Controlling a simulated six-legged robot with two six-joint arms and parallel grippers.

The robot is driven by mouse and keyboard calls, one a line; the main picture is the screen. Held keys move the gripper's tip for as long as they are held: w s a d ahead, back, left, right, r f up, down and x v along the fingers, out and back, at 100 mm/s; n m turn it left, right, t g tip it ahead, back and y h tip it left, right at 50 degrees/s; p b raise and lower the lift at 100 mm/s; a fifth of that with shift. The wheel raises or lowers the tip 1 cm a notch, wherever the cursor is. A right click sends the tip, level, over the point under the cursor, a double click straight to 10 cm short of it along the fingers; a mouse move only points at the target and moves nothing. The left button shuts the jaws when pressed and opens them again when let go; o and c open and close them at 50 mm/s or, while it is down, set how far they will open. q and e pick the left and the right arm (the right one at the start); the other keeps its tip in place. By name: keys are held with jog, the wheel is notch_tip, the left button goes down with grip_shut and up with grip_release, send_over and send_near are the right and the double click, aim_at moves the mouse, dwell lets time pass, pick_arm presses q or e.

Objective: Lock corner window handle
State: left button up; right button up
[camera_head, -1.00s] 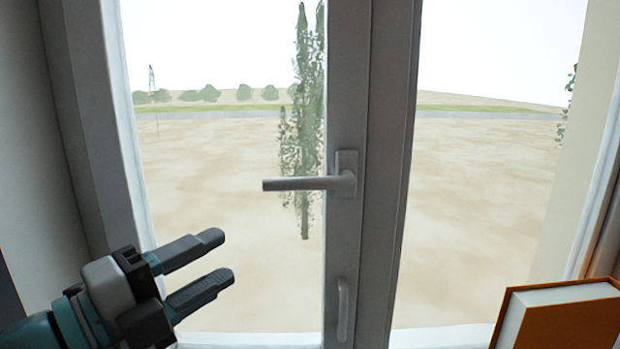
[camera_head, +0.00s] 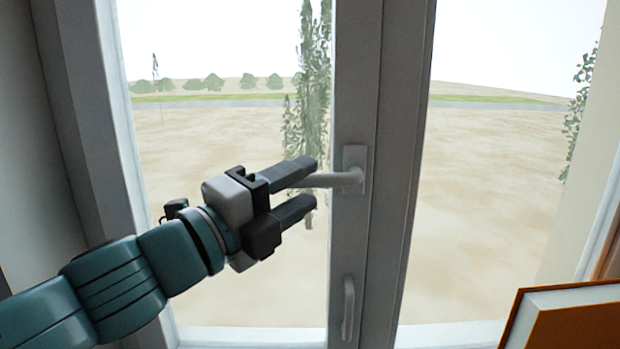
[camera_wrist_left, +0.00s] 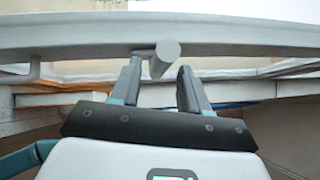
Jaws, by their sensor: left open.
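The grey window handle (camera_head: 340,180) is mounted on the middle window frame, and its lever points left, level. In the left wrist view, the rounded end of the lever (camera_wrist_left: 166,50) shows between the tips of the two fingers. My left gripper (camera_head: 306,184) is open at the lever's free end. I cannot tell whether either finger touches the lever. My right gripper is not in view.
A smaller grey pull handle (camera_head: 348,310) sits lower on the same frame (camera_head: 350,245). An orange book (camera_head: 566,322) stands at the lower right. Window glass lies on both sides of the middle frame, with a wall at the left.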

aim_at(299, 186)
pick_arm(q)
jog(key=shift+w+d+r, duration=0.2)
jog(key=shift+w+d, duration=0.15)
jog(key=shift+d, duration=0.05)
jog(key=shift+w+d+f, duration=0.1)
jog(key=shift+w+d, duration=0.15)
jog(key=shift+w, duration=0.2)
jog(key=shift+w+d, duration=0.2)
jog(key=shift+w, duration=0.25)
jog(key=shift+s, duration=0.35)
jog(key=shift+a, duration=0.2)
grip_shut()
jog(key=shift+b, duration=0.35)
